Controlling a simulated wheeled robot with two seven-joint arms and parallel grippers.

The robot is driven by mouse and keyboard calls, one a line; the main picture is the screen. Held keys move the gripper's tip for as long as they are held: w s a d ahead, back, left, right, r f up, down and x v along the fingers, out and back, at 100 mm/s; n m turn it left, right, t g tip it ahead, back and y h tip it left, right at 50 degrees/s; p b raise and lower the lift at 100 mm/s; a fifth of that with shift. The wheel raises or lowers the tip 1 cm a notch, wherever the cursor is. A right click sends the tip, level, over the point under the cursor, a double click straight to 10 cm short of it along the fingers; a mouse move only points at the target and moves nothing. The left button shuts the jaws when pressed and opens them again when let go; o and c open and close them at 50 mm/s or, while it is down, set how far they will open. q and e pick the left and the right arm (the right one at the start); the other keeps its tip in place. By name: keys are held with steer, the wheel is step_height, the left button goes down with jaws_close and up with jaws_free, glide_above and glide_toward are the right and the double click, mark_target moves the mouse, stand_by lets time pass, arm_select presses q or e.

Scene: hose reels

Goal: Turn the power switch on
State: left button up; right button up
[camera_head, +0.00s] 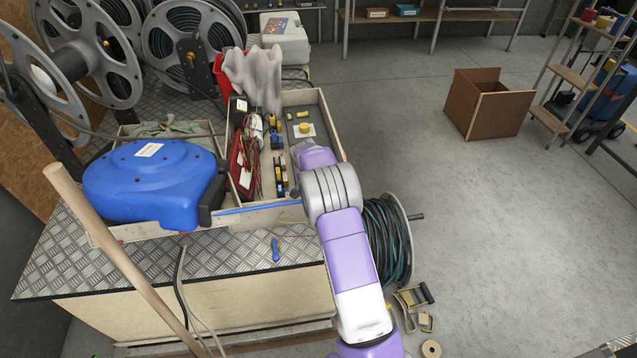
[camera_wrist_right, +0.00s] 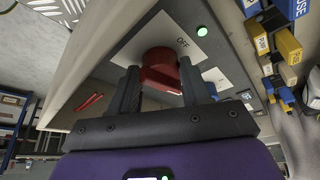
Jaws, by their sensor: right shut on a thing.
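The power switch is a red knob (camera_wrist_right: 160,72) on a pale plate (camera_wrist_right: 185,38) marked OFF, in the right wrist view. A small green light (camera_wrist_right: 202,31) shows on the panel beside the plate. My right gripper (camera_wrist_right: 160,85) is shut on the red knob, one dark finger on each side of it. In the head view my purple right arm reaches up to the front right corner of the open box (camera_head: 334,128), and it hides the red knob and the fingertips. My left gripper is in neither view.
A blue hose reel (camera_head: 150,180) sits left of the box on the metal-plated bench (camera_head: 225,260). A blue screwdriver (camera_head: 275,250) lies on the bench. A cable reel (camera_head: 393,240) stands right of my arm. A cardboard box (camera_head: 487,103) is on the open floor.

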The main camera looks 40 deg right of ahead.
steer(key=shift+w+a+r+m+g+h+p, duration=0.15)
steer(key=shift+w+m+g+h+p, duration=0.15)
steer(key=shift+m, duration=0.8)
steer(key=shift+c, duration=0.2)
steer(key=o, duration=0.7)
steer(key=shift+c, duration=0.2)
steer(key=o, duration=0.4)
steer(key=shift+c, duration=0.2)
steer(key=shift+s, duration=0.1)
steer(key=w+p+v, duration=0.1)
steer(key=p+v, duration=0.1)
steer(key=v, duration=0.5)
steer(key=shift+s+r, duration=0.25)
steer(key=shift+s, duration=0.25)
